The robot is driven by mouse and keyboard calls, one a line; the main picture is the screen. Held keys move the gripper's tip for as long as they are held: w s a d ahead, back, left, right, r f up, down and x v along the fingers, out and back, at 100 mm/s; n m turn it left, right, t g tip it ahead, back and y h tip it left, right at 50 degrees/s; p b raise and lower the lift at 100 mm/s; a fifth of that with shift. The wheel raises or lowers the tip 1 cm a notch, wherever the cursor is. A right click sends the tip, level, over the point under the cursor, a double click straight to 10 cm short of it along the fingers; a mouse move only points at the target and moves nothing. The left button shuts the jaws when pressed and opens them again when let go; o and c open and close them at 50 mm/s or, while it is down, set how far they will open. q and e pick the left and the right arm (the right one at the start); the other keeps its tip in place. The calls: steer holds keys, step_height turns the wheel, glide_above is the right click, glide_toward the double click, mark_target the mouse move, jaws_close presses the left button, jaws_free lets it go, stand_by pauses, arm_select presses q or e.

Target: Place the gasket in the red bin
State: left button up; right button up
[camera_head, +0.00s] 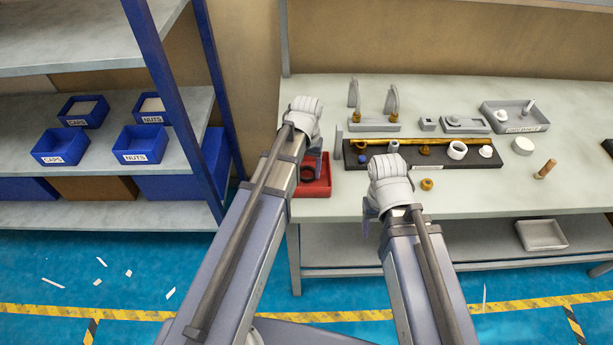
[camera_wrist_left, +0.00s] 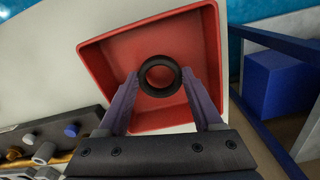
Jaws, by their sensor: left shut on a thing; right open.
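The gasket, a black ring (camera_wrist_left: 142,78), is between the fingertips of my left gripper (camera_wrist_left: 160,76) in the left wrist view. The fingers are shut on its outer sides. The red bin (camera_wrist_left: 208,45) lies behind and around the gasket in that view, so the gasket is over or inside the bin; its height above the floor is hard to tell. In the head view the red bin (camera_head: 322,187) sits at the table's left front, partly hidden by my left arm. My right gripper (camera_head: 368,212) is open and empty near the table's front edge.
A dark tray (camera_head: 424,167) with several fittings lies right of the bin. A brass nut (camera_head: 427,184) lies in front of it. Grey fixtures (camera_head: 465,124) and a grey tray (camera_head: 515,116) stand behind. A blue-framed shelf (camera_head: 170,90) with labelled blue bins is at the left.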

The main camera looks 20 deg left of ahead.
arm_select(q)
steer(key=shift+f, duration=0.6)
steer(key=shift+r, duration=0.15)
arm_select(e)
steer(key=shift+f, duration=0.5)
steer(key=shift+f, duration=0.1)
arm_select(q)
steer(key=o, duration=1)
steer(key=shift+f+b, duration=0.25)
steer(key=shift+b, duration=0.05)
steer(key=o, duration=0.5)
steer(key=shift+r, duration=0.15)
